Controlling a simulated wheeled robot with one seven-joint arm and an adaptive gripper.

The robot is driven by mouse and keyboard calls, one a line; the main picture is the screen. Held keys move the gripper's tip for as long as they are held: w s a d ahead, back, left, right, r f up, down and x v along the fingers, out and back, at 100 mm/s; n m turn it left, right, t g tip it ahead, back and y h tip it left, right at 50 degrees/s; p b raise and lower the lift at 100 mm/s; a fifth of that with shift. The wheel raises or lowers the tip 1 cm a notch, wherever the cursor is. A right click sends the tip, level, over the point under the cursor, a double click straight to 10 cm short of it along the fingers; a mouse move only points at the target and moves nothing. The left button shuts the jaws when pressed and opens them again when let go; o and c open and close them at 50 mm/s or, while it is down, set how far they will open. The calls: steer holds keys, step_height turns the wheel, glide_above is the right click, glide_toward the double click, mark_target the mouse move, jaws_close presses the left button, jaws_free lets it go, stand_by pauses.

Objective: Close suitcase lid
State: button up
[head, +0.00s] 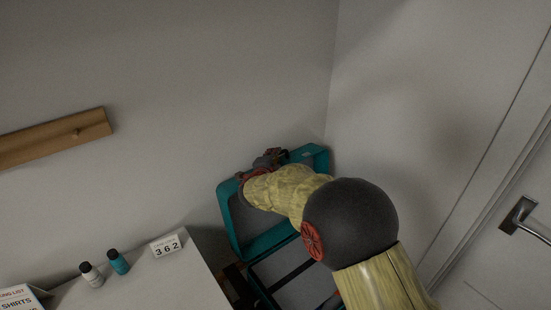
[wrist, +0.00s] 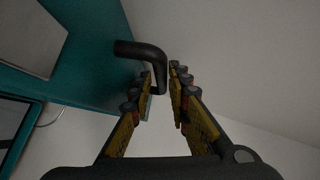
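The teal suitcase stands open in the corner, its lid (head: 318,158) raised near the wall and its grey-lined base (head: 290,283) below, partly hidden by my arm. My gripper (head: 268,160) is at the lid's upper edge. In the wrist view the lid's teal outer side (wrist: 90,65) fills the upper left, with a bent black handle (wrist: 148,55) on it. My gripper (wrist: 162,85) has its two fingers apart, and the handle's end shows between or just beyond their tips. I cannot tell whether they touch it.
A white table (head: 185,275) at lower left holds two small bottles (head: 118,262) and a 362 calendar block (head: 166,246). A door with a handle (head: 518,214) is at right. Walls stand close behind the lid.

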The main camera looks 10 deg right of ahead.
steer(key=shift+w+d+f, duration=0.15)
steer(key=shift+w+d, duration=0.15)
steer(key=shift+w, duration=0.2)
jaws_close()
stand_by(0.5)
